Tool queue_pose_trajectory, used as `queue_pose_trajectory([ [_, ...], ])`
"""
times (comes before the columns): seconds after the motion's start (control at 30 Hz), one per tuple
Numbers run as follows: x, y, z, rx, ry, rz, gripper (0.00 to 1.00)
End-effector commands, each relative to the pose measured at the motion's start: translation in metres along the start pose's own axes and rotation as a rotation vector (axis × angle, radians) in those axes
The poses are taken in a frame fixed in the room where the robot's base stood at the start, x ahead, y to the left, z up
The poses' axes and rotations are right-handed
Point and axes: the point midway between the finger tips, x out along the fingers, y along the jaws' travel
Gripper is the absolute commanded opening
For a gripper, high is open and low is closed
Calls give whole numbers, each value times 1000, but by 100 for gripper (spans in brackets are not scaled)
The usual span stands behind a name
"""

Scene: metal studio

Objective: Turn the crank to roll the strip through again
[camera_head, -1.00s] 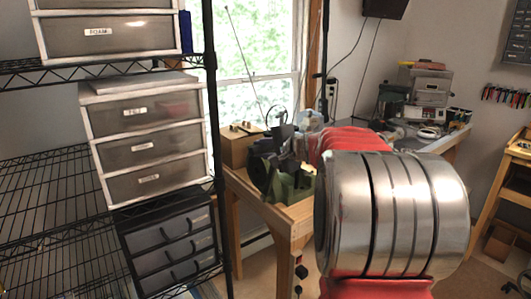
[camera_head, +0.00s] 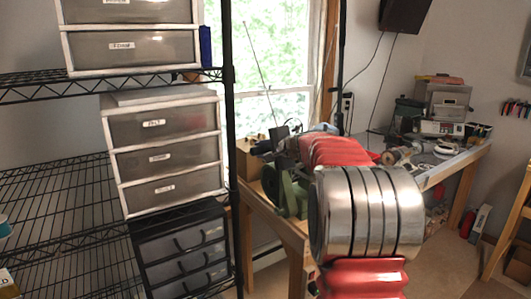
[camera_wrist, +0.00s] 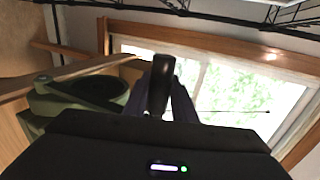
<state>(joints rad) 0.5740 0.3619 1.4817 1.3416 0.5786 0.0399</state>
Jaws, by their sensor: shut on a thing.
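The green rolling mill (camera_head: 292,196) stands at the near end of the wooden bench, partly hidden by my arm. Its green body also shows at the left of the wrist view (camera_wrist: 60,101). The black crank handle (camera_wrist: 160,82) stands upright in the middle of the wrist view, between the fingers of my gripper (camera_wrist: 166,100). My gripper is shut on it. In the head view my gripper is at the mill, too small and covered to make out clearly. I cannot see the strip in either view.
The wooden bench (camera_head: 268,218) runs along the window (camera_head: 270,80). A black wire shelf (camera_head: 60,185) with plastic drawers (camera_head: 165,152) stands close on the left. Machines and tools (camera_head: 442,105) fill the back right bench. Some floor shows at the right.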

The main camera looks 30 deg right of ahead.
Motion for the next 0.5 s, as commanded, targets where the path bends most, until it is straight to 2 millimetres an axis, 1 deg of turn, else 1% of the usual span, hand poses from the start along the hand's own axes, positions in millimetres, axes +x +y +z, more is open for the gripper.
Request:
queue_pose_trajectory([
  [0.03, -2, -9, 2, -3, -1, -13, 3],
  [0.17, 2, -9, 2, -3, -2, -13, 3],
  [0.27, 14, -10, 3, -4, -2, -12, 3],
  [0.5, 51, -14, 3, -4, -3, -9, 3],
])
